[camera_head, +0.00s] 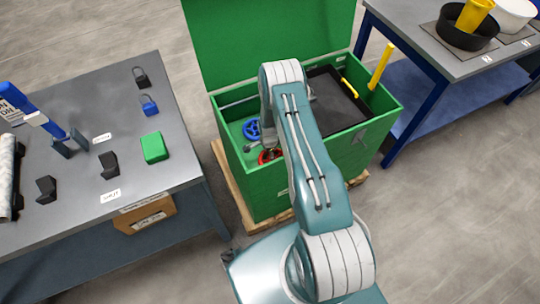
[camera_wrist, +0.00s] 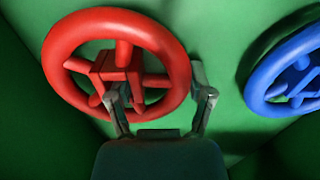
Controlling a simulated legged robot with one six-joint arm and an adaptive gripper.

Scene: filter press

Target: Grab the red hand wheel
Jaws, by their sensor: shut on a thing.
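The red hand wheel (camera_wrist: 85,28) fills the left of the wrist view, with spokes and a square hub. In the head view a small part of the red wheel (camera_head: 266,157) shows inside the green box, the rest hidden by my arm. My gripper (camera_wrist: 160,88) is shut on the right side of the wheel's rim. One finger is inside the ring near the hub, the other outside it. In the head view my gripper (camera_head: 267,143) is low in the box and partly covered by my arm.
A blue hand wheel (camera_wrist: 268,75) is right of the red one in the wrist view. The green box (camera_head: 250,190) has walls around the wheels and a raised lid (camera_head: 265,40). A dark tray (camera_head: 335,103) is in its right part. Tables stand on both sides.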

